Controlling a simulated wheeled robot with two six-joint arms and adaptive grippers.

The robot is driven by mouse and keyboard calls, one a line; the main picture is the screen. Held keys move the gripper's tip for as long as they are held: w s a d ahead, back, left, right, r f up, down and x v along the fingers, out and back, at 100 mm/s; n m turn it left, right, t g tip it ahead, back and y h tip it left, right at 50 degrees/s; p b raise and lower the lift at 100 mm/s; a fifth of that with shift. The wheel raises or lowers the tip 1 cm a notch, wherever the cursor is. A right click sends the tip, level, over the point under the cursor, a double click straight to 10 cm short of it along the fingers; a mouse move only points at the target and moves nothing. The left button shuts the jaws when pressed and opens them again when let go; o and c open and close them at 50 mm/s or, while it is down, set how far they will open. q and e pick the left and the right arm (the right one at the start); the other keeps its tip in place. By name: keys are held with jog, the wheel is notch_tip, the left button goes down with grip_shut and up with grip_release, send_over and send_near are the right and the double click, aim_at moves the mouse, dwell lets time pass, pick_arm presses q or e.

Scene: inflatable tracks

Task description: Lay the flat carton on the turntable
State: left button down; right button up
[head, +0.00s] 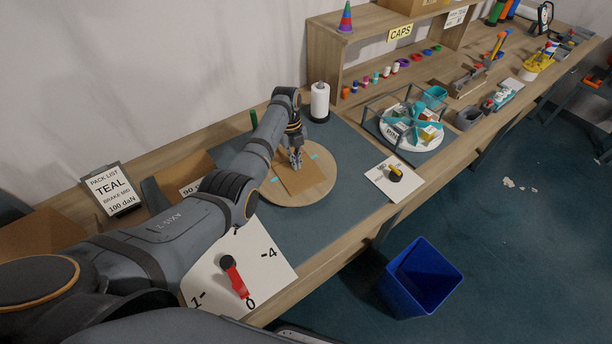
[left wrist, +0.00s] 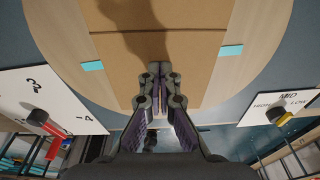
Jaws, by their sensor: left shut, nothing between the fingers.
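The flat carton (head: 299,180) is a brown cardboard sheet lying on the round wooden turntable (head: 316,193). In the left wrist view the carton (left wrist: 200,62) shows a crease across it, and the turntable (left wrist: 262,50) shows its pale wood and teal marks on both sides. My left gripper (head: 296,164) is over the carton; its fingers (left wrist: 157,75) are shut with nothing between them. I cannot tell whether the fingertips touch the carton. The arm hides part of the turntable's left side. My right gripper is not in view.
A card with a red-handled dial (head: 232,275) lies in front, and a card with a yellow-handled knob (head: 395,175) lies right of the turntable. A paper roll (head: 320,102) stands behind. A pack list sign (head: 113,190) stands left. A blue bin (head: 424,276) is on the floor.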

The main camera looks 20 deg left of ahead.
pick_arm(q)
jog(key=shift+s+r+p, duration=0.1)
jog(key=shift+r+p, duration=0.4)
jog(key=shift+p, duration=0.4)
jog(key=shift+a+r, duration=0.1)
notch_tip(320, 180, up, 11)
jog(key=w+a, duration=0.1)
jog(key=shift+w+a+r, duration=0.2)
jog(key=shift+w+a, duration=0.05)
